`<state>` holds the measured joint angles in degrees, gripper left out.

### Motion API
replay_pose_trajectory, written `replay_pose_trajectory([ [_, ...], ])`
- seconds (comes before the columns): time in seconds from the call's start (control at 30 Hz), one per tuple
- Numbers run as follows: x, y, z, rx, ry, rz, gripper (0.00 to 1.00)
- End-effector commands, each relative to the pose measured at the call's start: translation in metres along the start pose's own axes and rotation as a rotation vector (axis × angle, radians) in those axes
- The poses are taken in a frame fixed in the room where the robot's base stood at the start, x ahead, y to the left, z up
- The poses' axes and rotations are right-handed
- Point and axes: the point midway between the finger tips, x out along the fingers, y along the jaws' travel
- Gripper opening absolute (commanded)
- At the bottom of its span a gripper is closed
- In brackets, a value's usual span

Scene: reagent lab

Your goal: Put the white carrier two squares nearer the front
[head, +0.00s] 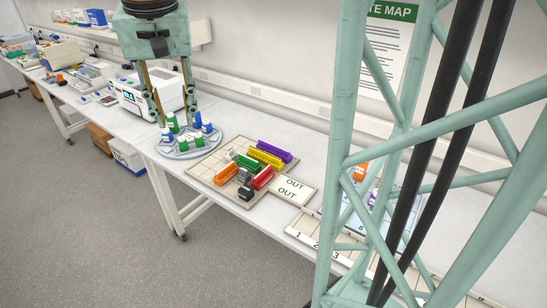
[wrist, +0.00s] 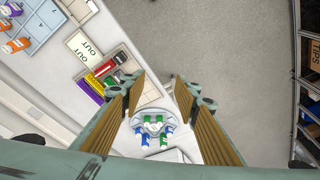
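The white carrier (head: 230,156) looks like a small pale block on a gridded board (head: 205,168), near the board's back left side by the round tray. A green carrier (head: 247,162) is just right of it. My gripper (head: 176,118) is above the round tray, left of the board and apart from the white carrier. Its fingers are spread with nothing between them. In the wrist view my gripper (wrist: 155,88) also shows open. There its left finger covers part of the board (wrist: 150,92), and I cannot make out the white carrier.
Orange (head: 226,174), red (head: 262,178), yellow (head: 265,157), purple (head: 274,149) and black (head: 246,193) carriers crowd the board. An OUT card (head: 291,190) lies to its right. The round tray (head: 172,154) holds several blue- and green-marked bottles. A white machine (head: 135,98) stands behind.

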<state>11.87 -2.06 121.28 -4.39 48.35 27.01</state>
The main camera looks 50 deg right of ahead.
Motion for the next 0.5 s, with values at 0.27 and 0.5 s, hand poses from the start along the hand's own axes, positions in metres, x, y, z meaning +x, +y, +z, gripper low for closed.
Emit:
replay_pose_trajectory([
  [0.27, -0.036, 0.006, 0.056, -0.112, 0.032, -0.032, 0.29],
  [0.5, -0.053, 0.012, 0.103, -0.209, 0.045, -0.054, 0.29],
])
